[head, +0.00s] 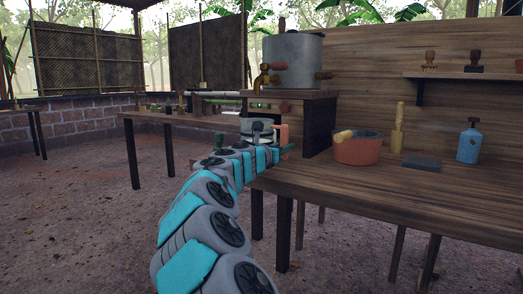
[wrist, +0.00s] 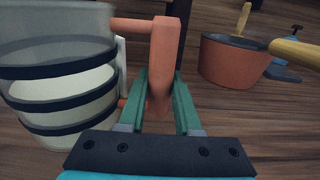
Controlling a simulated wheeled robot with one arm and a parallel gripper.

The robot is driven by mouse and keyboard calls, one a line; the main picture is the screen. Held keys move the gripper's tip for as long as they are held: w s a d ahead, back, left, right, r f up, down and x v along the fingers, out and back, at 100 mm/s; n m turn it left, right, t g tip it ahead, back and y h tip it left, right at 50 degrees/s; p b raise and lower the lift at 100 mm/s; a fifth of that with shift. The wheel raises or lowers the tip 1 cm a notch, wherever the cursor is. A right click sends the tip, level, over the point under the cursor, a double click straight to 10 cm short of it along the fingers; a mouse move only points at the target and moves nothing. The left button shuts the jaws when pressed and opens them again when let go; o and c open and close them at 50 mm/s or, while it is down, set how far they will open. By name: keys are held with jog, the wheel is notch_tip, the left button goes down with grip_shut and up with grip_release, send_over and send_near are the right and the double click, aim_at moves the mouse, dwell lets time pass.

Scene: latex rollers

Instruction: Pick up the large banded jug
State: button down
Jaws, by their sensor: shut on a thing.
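The large banded jug (wrist: 60,70) fills the left of the wrist view. It is a pale, grey-white vessel with several dark bands and an orange handle (wrist: 164,50) on its right side. My gripper (wrist: 162,95) has its two green fingers on either side of the handle's upright bar, shut on it. In the head view the jug (head: 258,129) shows at the table's left end, in front of the wooden stand. My arm hides its lower part, so I cannot tell whether it touches the table.
A terracotta pot (head: 356,150) with a wooden-handled tool stands to the right on the wooden table (head: 420,195). Beyond it are an upright wooden-handled tool (head: 398,128), a dark slab (head: 421,163) and a blue bottle (head: 468,143). A metal tank (head: 292,62) with a tap sits on the stand above.

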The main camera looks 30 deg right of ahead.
jog(key=shift+r, duration=0.15)
dwell(0.5)
jog(key=shift+w+r+p, duration=0.1)
jog(key=shift+r+p, duration=0.4)
jog(key=shift+r, duration=0.8)
jog(key=s+a+r, duration=0.2)
jog(key=s+a, duration=0.7)
jog(key=s, duration=0.4)
jog(key=shift+p, duration=0.4)
jog(key=shift+s+r, duration=0.1)
jog(key=shift+s, duration=0.1)
jog(key=c, duration=1.2)
grip_release()
jog(key=shift+c, duration=0.2)
grip_shut()
